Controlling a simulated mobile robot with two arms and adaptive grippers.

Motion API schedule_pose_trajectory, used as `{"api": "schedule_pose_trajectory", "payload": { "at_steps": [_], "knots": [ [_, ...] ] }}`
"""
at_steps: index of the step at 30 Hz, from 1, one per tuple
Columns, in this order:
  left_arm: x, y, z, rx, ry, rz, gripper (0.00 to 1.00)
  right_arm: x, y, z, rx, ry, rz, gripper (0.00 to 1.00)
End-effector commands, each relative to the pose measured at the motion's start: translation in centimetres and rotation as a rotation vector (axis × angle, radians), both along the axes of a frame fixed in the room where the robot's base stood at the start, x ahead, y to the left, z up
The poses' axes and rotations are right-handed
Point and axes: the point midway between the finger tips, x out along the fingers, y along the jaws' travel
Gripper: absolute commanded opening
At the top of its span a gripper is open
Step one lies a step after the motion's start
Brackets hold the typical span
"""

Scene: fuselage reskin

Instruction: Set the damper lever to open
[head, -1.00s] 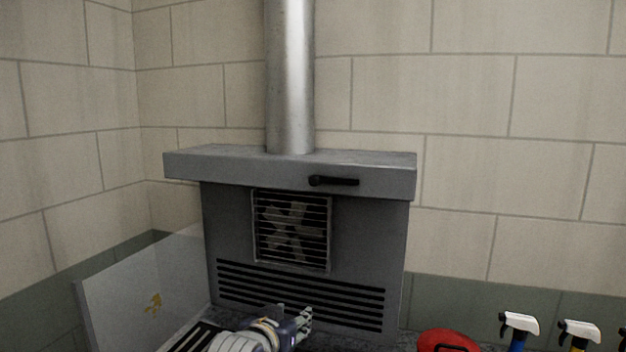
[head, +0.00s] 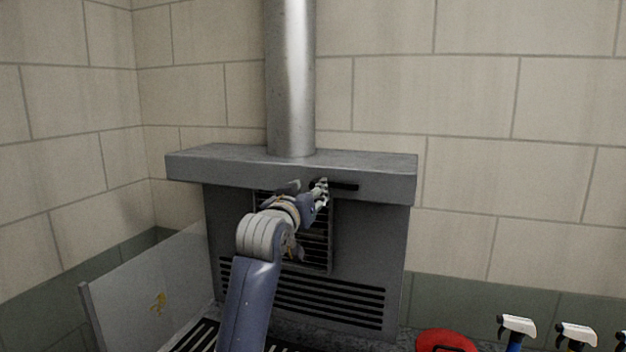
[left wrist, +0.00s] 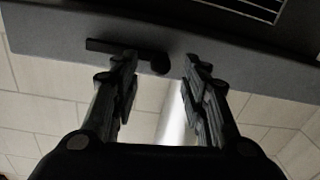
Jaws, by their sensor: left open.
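The damper lever (head: 345,187) is a black bar on the front edge of the grey hood (head: 220,170). It lies horizontal, its round pivot end at the left in the head view. My left gripper (head: 319,188) is raised in front of that pivot end and partly hides it. In the left wrist view the lever (left wrist: 112,47) shows beyond the fingers, pivot knob between the two fingertips. My left gripper (left wrist: 162,62) is open there with nothing held. I cannot tell whether a finger touches the lever. My right gripper is not in view.
A metal duct (head: 290,80) rises from the hood. Below are a slatted grille (head: 318,245) with a fan, and a vent. A clear panel (head: 140,300) stands at left. A red lid (head: 446,341) and spray bottles (head: 517,328) are at lower right.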

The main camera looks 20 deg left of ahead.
Motion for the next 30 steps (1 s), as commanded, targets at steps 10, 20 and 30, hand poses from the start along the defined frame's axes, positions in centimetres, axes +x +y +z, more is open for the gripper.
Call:
{"api": "schedule_pose_trajectory", "payload": {
  "at_steps": [10,20,30],
  "knots": [
    [3.4,0.1,0.1,0.0,0.0,0.0,0.41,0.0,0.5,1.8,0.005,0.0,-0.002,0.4],
    [3.6,0.1,0.0,0.0,-0.001,0.0,0.41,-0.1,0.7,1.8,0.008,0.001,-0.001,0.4],
    [3.6,0.1,0.0,0.0,-0.001,0.0,0.0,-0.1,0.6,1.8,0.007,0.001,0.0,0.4]
  ]
}}
